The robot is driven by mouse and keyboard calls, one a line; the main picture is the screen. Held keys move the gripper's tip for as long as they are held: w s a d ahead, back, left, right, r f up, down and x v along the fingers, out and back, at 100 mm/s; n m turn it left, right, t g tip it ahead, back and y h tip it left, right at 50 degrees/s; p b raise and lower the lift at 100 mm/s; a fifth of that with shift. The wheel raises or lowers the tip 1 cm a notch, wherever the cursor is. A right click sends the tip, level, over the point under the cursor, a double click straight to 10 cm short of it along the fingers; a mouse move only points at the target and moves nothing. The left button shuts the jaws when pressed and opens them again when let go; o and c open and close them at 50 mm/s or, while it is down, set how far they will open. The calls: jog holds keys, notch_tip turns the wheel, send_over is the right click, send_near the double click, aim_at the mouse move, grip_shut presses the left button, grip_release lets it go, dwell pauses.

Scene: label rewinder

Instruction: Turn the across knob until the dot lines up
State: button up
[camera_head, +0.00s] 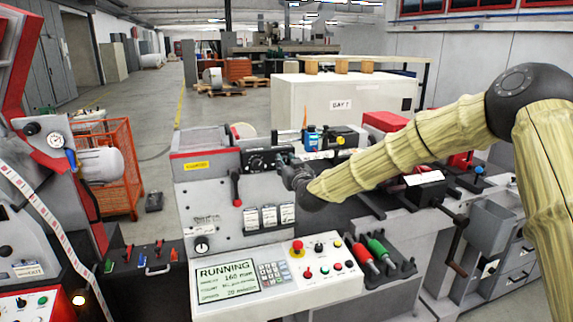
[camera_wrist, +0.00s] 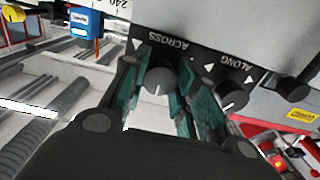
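The across knob (camera_wrist: 158,80) is a round dark grey knob on a black panel (camera_wrist: 190,50) with the word ACROSS printed beside it. A short white mark shows on its face, pointing towards the bottom of the wrist view. White triangles are printed on the panel to either side. My gripper (camera_wrist: 163,66) has its two teal fingers apart, one on each side of the knob; whether they touch it is unclear. In the head view my gripper (camera_head: 287,172) is at the panel's right end and hides the knob there.
The along knob (camera_wrist: 232,96) sits close to my right finger in the wrist view. A blue box (camera_wrist: 85,21) is near the panel's other side. A red-tipped lever (camera_head: 236,188) stands left of the gripper, and a RUNNING screen (camera_head: 227,281) lies below.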

jog(key=shift+f+m+b, duration=0.15)
jog(key=shift+m+b, duration=0.25)
jog(key=shift+b, duration=0.4)
jog(key=shift+m+b, duration=5.5)
jog(key=shift+b, duration=1.2)
jog(key=o, duration=1)
jog(key=shift+s, duration=0.1)
